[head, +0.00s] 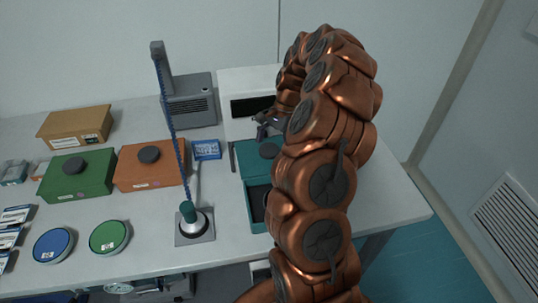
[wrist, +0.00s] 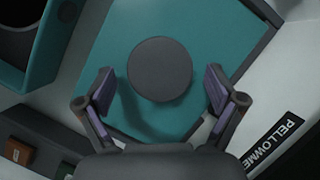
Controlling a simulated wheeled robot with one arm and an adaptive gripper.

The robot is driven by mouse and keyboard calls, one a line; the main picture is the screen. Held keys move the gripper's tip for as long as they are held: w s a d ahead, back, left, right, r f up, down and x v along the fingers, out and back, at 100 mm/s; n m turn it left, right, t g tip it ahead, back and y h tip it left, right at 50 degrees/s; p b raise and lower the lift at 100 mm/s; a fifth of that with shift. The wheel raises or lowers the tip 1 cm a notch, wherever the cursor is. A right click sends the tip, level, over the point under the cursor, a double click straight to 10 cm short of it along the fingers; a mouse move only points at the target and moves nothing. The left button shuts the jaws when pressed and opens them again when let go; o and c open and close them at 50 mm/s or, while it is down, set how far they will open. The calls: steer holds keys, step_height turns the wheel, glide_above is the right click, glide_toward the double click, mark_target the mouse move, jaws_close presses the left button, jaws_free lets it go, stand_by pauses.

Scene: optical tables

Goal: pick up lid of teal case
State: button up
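The teal lid (head: 253,157) lies on the table's right part in the head view, behind the open teal case (head: 253,206). In the wrist view the lid (wrist: 198,32) fills the middle, with a round dark grey knob (wrist: 160,69) on top. My gripper (head: 268,128) is above the lid's back part in the head view. In the wrist view my gripper (wrist: 160,92) is open, one finger on each side of the knob with gaps showing. The case wall (wrist: 45,45) shows at the upper left there. My arm hides the right side of case and lid.
A green box (head: 75,180) and an orange box (head: 150,172), both with dark knobs, stand to the left. A grey device (head: 190,106) stands behind. The table's right end is bare.

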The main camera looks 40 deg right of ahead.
steer(key=c, duration=1.2)
